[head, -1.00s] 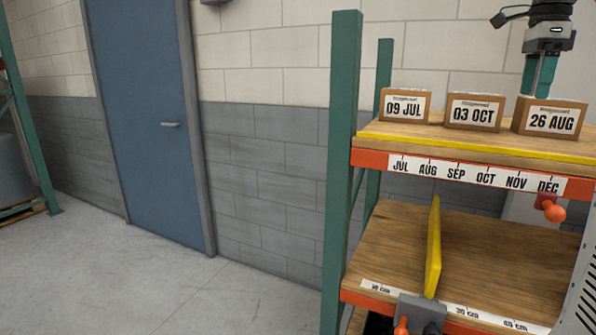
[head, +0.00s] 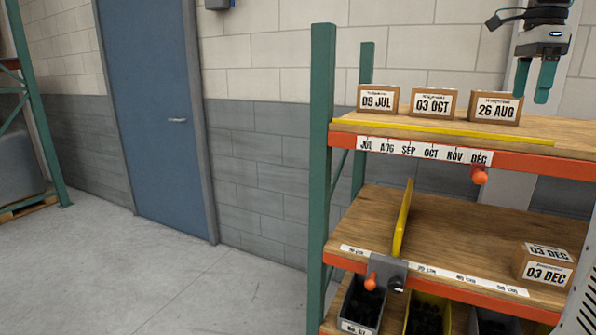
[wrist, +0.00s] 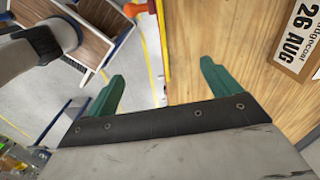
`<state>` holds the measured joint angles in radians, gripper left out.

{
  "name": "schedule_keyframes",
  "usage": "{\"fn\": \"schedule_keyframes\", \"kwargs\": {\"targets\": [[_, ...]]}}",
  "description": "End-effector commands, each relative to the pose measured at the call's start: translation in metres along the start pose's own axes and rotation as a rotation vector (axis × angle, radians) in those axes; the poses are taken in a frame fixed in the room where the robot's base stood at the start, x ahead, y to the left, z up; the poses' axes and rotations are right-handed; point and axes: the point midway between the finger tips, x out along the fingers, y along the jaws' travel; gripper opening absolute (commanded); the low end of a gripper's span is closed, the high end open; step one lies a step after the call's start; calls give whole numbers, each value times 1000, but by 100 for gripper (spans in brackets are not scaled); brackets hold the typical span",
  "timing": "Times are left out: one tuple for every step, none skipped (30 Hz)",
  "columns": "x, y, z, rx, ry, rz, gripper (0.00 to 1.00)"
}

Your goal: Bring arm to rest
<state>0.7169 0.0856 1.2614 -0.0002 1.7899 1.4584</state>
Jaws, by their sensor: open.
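My gripper (head: 534,82) is at the upper right of the head view, above the top shelf and right of the 26 AUG box (head: 496,107). Its two green fingers are apart with nothing between them, as the wrist view also shows (wrist: 160,85). The 26 AUG box stands on the top shelf (head: 545,143), and its label shows at the right edge of the wrist view. Left of it stand the 03 OCT box (head: 432,103) and the 09 JUL box (head: 377,99). The gripper touches none of the boxes.
A yellow strip and a month scale (head: 425,150) run along the top shelf front, with an orange knob (head: 479,176) below. Bins sit beneath. Floor at left is clear.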

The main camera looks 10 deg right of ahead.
Motion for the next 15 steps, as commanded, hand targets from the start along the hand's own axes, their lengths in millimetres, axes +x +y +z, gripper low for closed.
{"fn": "schedule_keyframes", "kwargs": {"targets": [[0,6,9,-38,0,-5,89],[2,8,13,-63,1,-5,89],[4,13,19,-98,1,-6,89],[6,16,24,-124,1,-9,89],[8,20,29,-156,1,-10,89],[10,26,36,-199,2,-12,89],[13,30,42,-233,2,-13,89],[16,35,48,-271,2,-16,89],[20,42,56,-326,3,-18,89],[23,49,62,-368,3,-20,89],[27,55,68,-414,4,-23,89],[33,64,76,-477,5,-25,89],[37,72,83,-530,5,-29,89],[43,81,90,-585,6,-30,89],[51,94,100,-668,8,-36,89]]}}
